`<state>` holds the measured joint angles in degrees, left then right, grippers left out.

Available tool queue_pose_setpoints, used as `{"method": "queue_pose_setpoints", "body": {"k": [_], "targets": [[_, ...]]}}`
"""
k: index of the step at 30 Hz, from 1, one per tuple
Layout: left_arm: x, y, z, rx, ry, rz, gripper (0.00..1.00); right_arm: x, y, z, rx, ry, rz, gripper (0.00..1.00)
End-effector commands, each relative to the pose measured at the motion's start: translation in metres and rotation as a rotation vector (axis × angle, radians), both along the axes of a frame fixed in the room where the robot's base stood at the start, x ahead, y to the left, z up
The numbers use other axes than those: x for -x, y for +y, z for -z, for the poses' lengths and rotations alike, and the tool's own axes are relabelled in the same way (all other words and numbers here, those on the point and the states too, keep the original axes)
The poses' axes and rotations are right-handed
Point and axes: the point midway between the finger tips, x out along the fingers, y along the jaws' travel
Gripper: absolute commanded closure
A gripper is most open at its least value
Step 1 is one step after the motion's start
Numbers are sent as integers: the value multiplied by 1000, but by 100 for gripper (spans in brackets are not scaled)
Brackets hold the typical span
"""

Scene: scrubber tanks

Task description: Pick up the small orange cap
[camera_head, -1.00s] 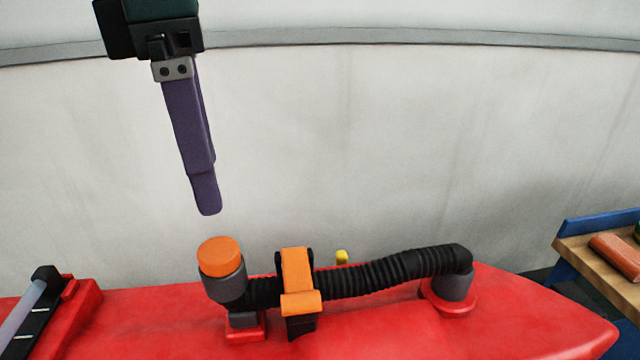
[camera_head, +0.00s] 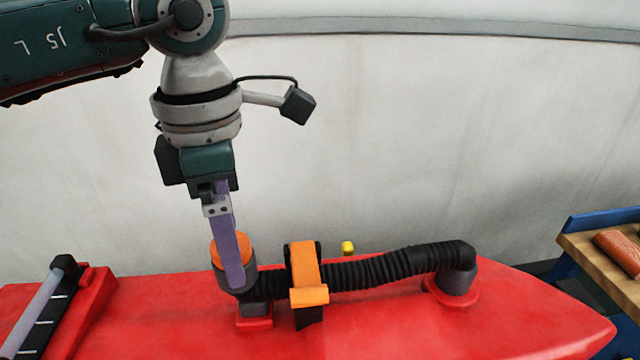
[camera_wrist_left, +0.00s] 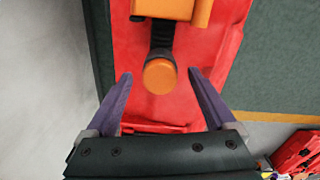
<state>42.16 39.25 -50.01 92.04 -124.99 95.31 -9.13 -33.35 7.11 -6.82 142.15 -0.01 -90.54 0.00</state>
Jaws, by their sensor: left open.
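The small orange cap (camera_head: 217,252) sits on top of a grey upright pipe end (camera_head: 254,276) at the left end of a black ribbed hose. My left gripper (camera_head: 237,280) points down at the cap, and its purple finger covers part of the cap and pipe end in the head view. The left gripper is open and empty. My right gripper is not in view.
The black hose (camera_head: 380,268) runs right along the red tank top (camera_head: 420,325), with an orange clamp (camera_head: 305,268) close to the cap. A small yellow knob (camera_head: 347,247) stands behind. A grey bar (camera_head: 38,308) lies at left. A wooden bench (camera_head: 600,250) is at right.

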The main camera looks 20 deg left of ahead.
Motion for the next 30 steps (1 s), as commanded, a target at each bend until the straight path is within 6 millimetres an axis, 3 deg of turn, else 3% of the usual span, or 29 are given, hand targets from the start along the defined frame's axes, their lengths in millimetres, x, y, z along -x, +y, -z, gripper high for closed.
{"method": "queue_pose_setpoints", "body": {"k": [2,25,30], "targets": [[0,0,0,0,0,0,12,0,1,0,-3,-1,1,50],[0,0,-1,0,0,-1,99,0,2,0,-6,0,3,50],[0,0,-1,0,0,-1,100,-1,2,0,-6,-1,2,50]]}}
